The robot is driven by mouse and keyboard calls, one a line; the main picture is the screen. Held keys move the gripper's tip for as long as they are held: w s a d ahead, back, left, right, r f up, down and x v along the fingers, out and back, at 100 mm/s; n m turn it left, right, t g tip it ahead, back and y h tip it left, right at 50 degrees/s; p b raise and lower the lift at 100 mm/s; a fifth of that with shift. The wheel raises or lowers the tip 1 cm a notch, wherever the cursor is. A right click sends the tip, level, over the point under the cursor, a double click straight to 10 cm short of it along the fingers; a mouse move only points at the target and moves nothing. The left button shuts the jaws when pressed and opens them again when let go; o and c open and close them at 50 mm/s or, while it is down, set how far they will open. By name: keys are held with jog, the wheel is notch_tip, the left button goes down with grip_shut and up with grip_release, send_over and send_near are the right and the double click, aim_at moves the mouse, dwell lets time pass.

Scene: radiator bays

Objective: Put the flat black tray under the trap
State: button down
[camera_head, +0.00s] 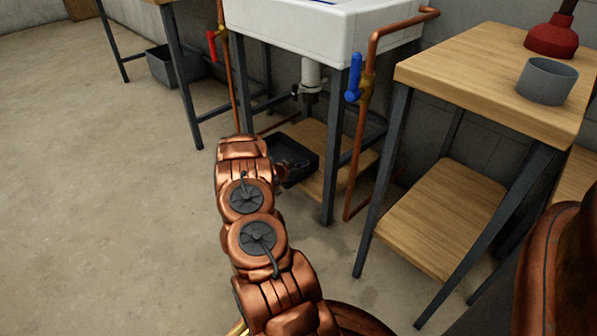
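The flat black tray (300,153) is under the white sink, at the left front part of the low wooden shelf. I cannot tell whether it rests on the shelf or is held just above it. The trap (311,92), a white pipe with a dark lower fitting, hangs below the sink, above and slightly behind the tray. My copper-coloured arm reaches up from the bottom of the view to the tray's near left side. Only a small part of my gripper (281,173) shows, at the tray's near edge. Its fingers are mostly hidden, so its grip is unclear.
The white sink (300,28) stands on dark metal legs. Copper pipes with a red valve (212,44) and a blue valve (353,78) flank it. A wooden table (470,75) with a grey cup and red plunger stands right. A dark bin (172,66) is back left. Left floor is clear.

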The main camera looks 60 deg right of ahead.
aim_at(309, 175)
jog(key=shift+s+d+f+p, duration=0.25)
jog(key=shift+d+f+p, duration=0.2)
jog(key=shift+d+f, duration=0.4)
jog(key=shift+s+d+f, duration=0.15)
jog(key=shift+d+f, duration=0.25)
jog(key=shift+f, duration=0.2)
jog(key=shift+d+f, duration=0.3)
jog(key=shift+d, duration=0.05)
jog(key=c, duration=1.2)
grip_release()
jog(key=shift+c, duration=0.2)
jog(key=v, duration=1.2)
